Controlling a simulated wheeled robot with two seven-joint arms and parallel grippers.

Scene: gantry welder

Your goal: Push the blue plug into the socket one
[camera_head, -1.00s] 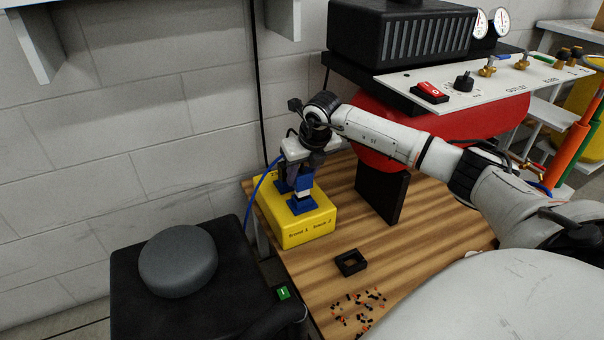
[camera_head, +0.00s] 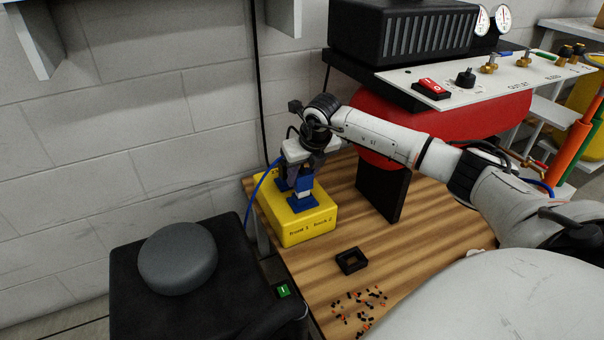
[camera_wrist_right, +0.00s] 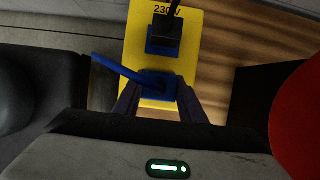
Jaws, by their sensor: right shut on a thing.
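The yellow socket box (camera_head: 318,229) stands on the wooden bench with two blue sockets on top. Its front carries small socket labels. My right gripper (camera_head: 298,172) points down over the box, shut on the blue plug (camera_wrist_right: 158,87). The plug sits between the fingers with its blue cable (camera_wrist_right: 118,67) running off to the left; in the right wrist view it hides what is under it, so I cannot tell how deep it sits. A black plug (camera_wrist_right: 166,29) stands in the other blue socket, near the 230V label. My left gripper is out of view.
A small black open frame (camera_head: 351,260) and scattered orange and black bits (camera_head: 358,305) lie on the bench (camera_head: 330,280) in front of the box. A red tank (camera_head: 440,130) on a black foot (camera_head: 381,190) stands to the right. A block wall rises behind.

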